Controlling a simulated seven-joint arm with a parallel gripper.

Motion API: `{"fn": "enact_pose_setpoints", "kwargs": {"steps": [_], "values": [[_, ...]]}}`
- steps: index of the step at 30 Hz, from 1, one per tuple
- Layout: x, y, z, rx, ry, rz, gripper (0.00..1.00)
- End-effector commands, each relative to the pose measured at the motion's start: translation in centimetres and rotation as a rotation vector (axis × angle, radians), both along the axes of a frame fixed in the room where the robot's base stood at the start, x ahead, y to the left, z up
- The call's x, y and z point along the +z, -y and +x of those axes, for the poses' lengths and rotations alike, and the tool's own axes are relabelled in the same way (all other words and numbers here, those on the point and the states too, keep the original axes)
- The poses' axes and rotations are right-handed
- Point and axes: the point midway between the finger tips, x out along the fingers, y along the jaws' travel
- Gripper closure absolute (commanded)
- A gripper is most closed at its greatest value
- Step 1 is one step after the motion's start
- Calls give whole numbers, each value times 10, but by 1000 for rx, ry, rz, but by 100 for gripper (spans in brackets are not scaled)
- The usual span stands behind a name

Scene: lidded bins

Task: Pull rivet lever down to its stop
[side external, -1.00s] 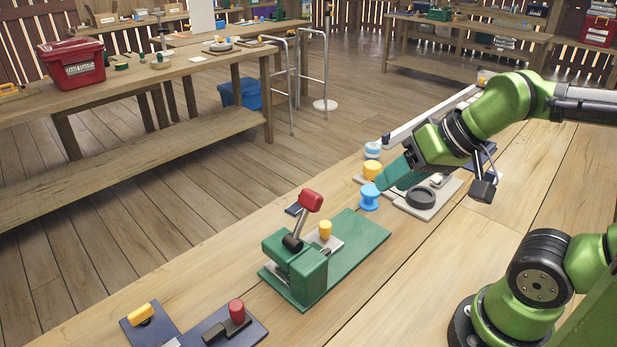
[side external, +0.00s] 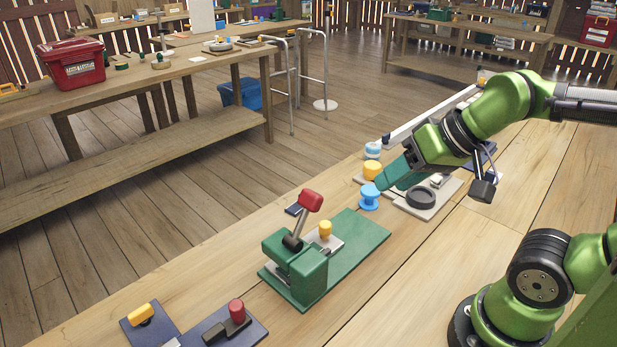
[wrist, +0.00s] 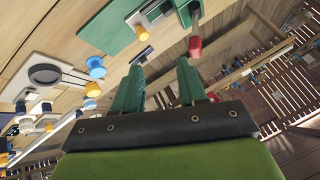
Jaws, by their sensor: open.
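The rivet lever (side external: 304,221) is a grey rod with a red grip on a green press block (side external: 297,267), fixed to a green base plate (side external: 357,250). The lever stands raised, tilted slightly to the right. A yellow knob (side external: 325,230) stands beside it. In the wrist view the lever's red grip (wrist: 195,45) hangs beyond the fingers. My gripper (side external: 385,181) is at the blue spool's right side in the side view, away from the lever. In the wrist view my gripper (wrist: 158,78) has its two teal fingers apart with nothing between them.
A blue spool (side external: 369,197), a yellow knob (side external: 372,170) and a grey plate with a black ring (side external: 421,197) lie near my gripper. Dark blue plates (side external: 230,328) with red and yellow handles are at the front. Bare wood lies right of the green base.

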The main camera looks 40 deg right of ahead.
Motion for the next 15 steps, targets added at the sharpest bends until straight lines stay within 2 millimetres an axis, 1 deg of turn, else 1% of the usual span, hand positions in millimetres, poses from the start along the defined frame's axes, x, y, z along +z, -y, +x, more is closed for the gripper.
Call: {"fn": "enact_pose_setpoints", "kwargs": {"steps": [7,8,9,11,13,15], "values": [[0,0,0,0,0,0,58],[0,0,0,0,0,0,55],[0,0,0,-1,-1,0,49],[-4,1,1,-3,-18,0,40],[-7,2,7,-8,-44,1,29],[-3,5,21,-17,-72,3,28]]}}
